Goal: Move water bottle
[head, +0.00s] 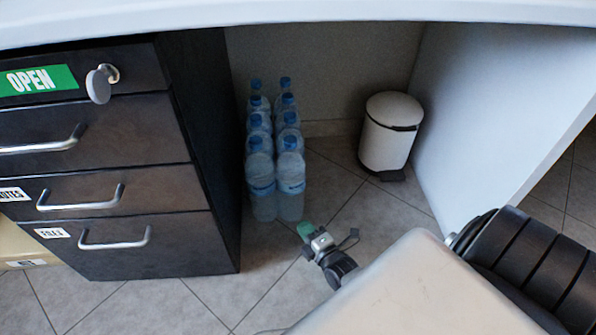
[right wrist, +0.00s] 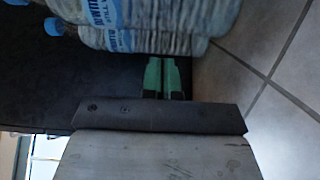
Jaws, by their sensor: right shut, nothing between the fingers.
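Several clear water bottles (head: 290,176) with blue caps stand upright in two rows on the tiled floor under the desk. Two of them are in front. In the right wrist view, bottles (right wrist: 150,38) lie sideways across the top of the picture, close beyond the fingertips. My right gripper (head: 305,229) has green fingertips and is just in front and to the right of the front bottles. In the right wrist view its green fingers (right wrist: 161,76) are together with nothing between them. Whether they touch a bottle I cannot tell. My left gripper is not in view.
A dark drawer cabinet (head: 110,190) stands close to the left of the bottles. A white bin (head: 389,135) stands behind on the right, near a white side panel (head: 480,120). The desk top (head: 300,12) overhangs. Tiled floor between bottles and bin is clear.

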